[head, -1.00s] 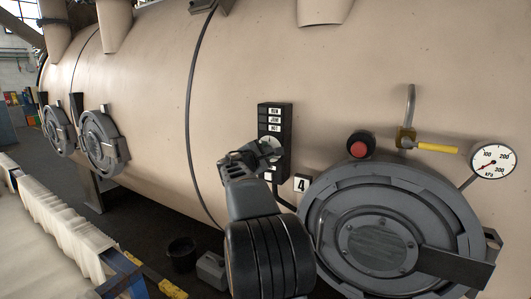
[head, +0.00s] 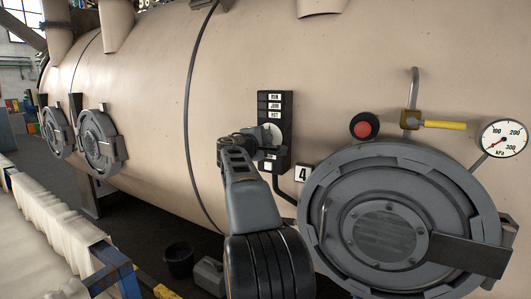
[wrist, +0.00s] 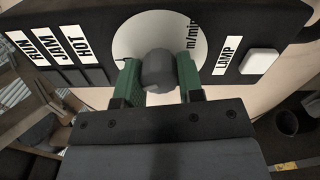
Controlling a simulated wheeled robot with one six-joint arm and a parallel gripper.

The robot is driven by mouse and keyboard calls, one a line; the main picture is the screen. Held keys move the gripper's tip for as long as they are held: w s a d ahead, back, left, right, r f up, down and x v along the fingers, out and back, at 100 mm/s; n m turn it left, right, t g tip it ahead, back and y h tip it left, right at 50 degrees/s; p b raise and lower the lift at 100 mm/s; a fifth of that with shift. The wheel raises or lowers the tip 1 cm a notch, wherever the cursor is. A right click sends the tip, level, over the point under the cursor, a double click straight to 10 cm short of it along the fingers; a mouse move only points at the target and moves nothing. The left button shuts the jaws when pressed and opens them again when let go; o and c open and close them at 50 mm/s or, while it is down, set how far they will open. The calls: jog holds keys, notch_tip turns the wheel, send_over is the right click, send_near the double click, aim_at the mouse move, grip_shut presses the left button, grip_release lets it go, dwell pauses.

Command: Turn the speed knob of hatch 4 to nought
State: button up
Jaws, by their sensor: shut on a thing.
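The speed knob (wrist: 158,70) is a round dark grey knob in front of a white dial (wrist: 128,38) marked "m/min" in the wrist view. My gripper (wrist: 160,82) has its two green-padded fingers on either side of the knob and is shut on it. In the head view my gripper (head: 255,140) is at the black control panel (head: 283,102), where the dial (head: 275,131) is partly hidden behind it. Most of the dial's markings and the knob's setting cannot be read. Hatch 4 (head: 440,180) is a round grey door to the right, with a "4" plate (head: 302,173) beside it.
The panel also bears RUN, JAM and HOT labels (wrist: 60,38) and a LAMP label beside a white square (wrist: 259,61). Right of the panel are a red button (head: 363,129), a yellow-handled valve (head: 440,124) and a kPa gauge (head: 503,138). A bucket (head: 178,259) stands on the floor.

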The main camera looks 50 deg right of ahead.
jog(key=shift+f+m+b, duration=0.15)
jog(key=shift+m+b, duration=2)
jog(key=shift+m, duration=0.15)
jog(key=o, duration=0.9)
jog(key=shift+a, duration=0.1)
jog(key=b+v, duration=0.4)
jog(key=v, duration=0.9)
jog(key=shift+a, duration=0.35)
